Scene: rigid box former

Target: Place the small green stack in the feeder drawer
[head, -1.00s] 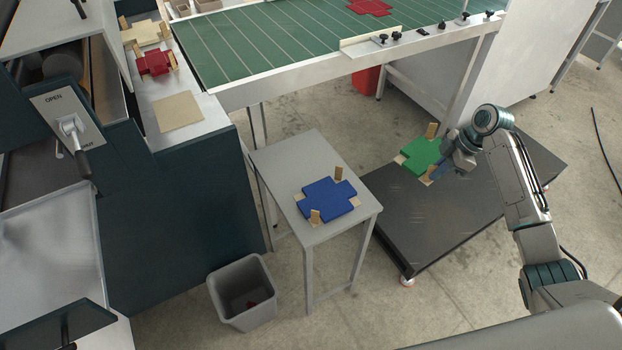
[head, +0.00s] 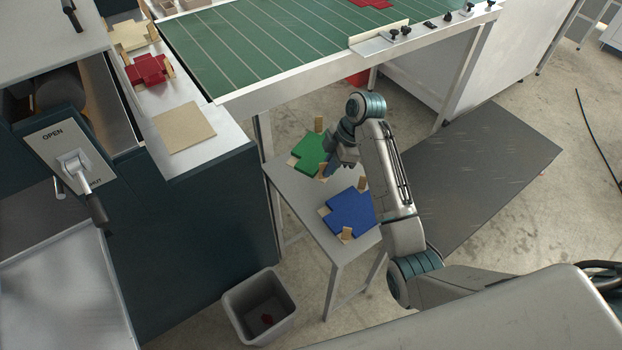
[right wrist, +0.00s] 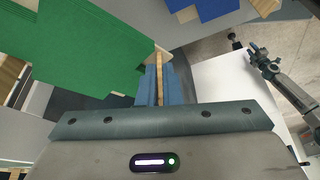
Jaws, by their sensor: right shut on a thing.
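The small green stack (head: 309,152) is a flat cross-shaped pile with upright wooden tabs. It shows large in the right wrist view (right wrist: 85,55). My right gripper (head: 329,170) is shut on one wooden tab at its edge; the blue-grey fingers show in the right wrist view (right wrist: 158,88). The stack is over the far end of the small grey table; I cannot tell whether it touches. A machine at the left has an open front with a roller and a lever panel marked OPEN (head: 66,150). I cannot tell which part is the feeder drawer.
A blue stack (head: 349,213) lies on the small grey table (head: 298,191), close to the green one. A red stack (head: 148,69) and a tan sheet (head: 184,128) lie on the machine's ledge. A grey bin (head: 259,309) stands on the floor. The black platform (head: 480,170) is bare.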

